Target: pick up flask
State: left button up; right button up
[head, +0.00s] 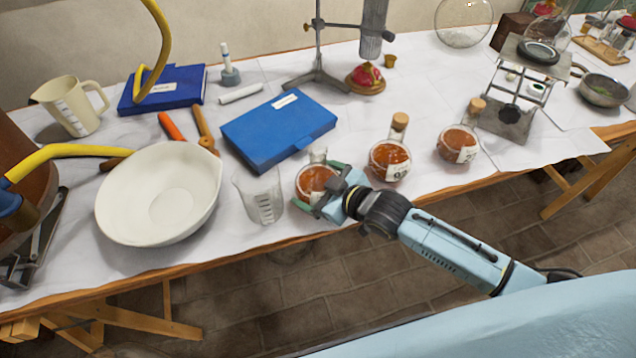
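Three round glass flasks with orange-brown contents stand on the white-covered table. The nearest flask (309,184) is on the left and shows no cork. The middle flask (389,160) and the right flask (457,145) have corks and pale labels. My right gripper (326,188) is at the right side of the nearest flask. Its fingers are apart, one toward the back and one in front of the flask's body, and they hide part of it. I cannot tell whether they press on the glass. My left gripper is not in view.
A glass beaker (262,198) stands close left of the nearest flask, with a large white bowl (160,195) beyond it. A blue box (278,128) lies behind. A metal stand (316,78) is at the back. The table's front edge (240,250) runs just below the gripper.

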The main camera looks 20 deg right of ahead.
jog(key=c, duration=0.5)
jog(key=shift+r, duration=0.1)
jog(key=shift+c, duration=0.4)
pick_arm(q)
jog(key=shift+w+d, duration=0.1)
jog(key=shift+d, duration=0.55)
pick_arm(e)
jog(key=shift+r, duration=0.1)
jog(key=shift+r, duration=0.1)
jog(key=shift+r+p, duration=0.3)
jog(key=shift+r, duration=0.4)
notch_tip(320, 180, up, 13)
jog(key=p, duration=0.3)
jog(key=shift+f, duration=0.15)
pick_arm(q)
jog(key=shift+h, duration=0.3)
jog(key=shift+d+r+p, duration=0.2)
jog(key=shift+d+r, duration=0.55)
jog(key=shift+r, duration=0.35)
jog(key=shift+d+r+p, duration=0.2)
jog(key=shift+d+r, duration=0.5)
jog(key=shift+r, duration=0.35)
pick_arm(e)
jog(key=shift+r, duration=1.7)
